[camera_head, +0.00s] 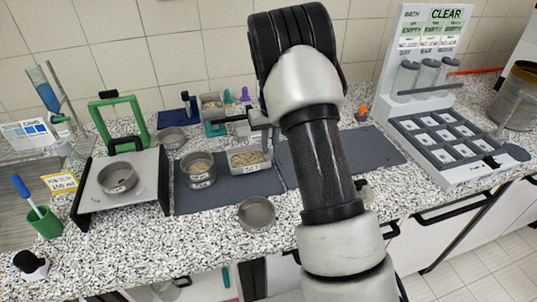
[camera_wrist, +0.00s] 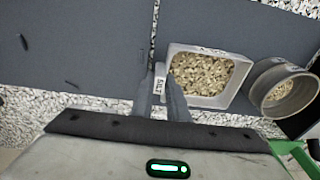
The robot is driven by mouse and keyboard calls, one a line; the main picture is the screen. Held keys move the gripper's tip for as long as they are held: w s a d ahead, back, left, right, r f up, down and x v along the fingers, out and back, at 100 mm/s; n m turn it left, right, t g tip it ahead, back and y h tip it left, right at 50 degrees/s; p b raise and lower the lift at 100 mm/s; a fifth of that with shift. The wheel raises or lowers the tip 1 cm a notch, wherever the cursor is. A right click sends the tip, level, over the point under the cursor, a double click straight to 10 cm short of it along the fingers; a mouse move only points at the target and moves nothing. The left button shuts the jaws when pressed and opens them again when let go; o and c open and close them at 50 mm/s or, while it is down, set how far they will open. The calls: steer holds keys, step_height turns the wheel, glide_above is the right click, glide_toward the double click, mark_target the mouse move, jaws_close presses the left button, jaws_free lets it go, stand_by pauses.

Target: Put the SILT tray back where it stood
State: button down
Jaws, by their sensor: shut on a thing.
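The SILT tray (camera_head: 250,168) is a pale rectangular tray of tan grains with a SILT label on its front. In the head view it is at the left dark mat (camera_head: 225,198), near the mat's right edge; I cannot tell whether it touches the mat. In the wrist view the tray (camera_wrist: 211,101) is right of my gripper (camera_wrist: 160,98). The two fingers are shut on the small labelled tab at the tray's side.
A round sieve (camera_head: 198,180) with grains stands close left of the tray; the wrist view shows it too (camera_wrist: 262,98). An empty round pan (camera_head: 257,214) sits in front. A scale (camera_head: 150,180) holds a dish at left. The right mat (camera_head: 375,147) looks largely clear. A rack (camera_head: 445,150) stands at right.

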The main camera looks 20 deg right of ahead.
mark_target(269, 154)
steer(key=shift+f, duration=1.7)
steer(key=shift+f, duration=0.2)
steer(key=c, duration=1.7)
jaws_free()
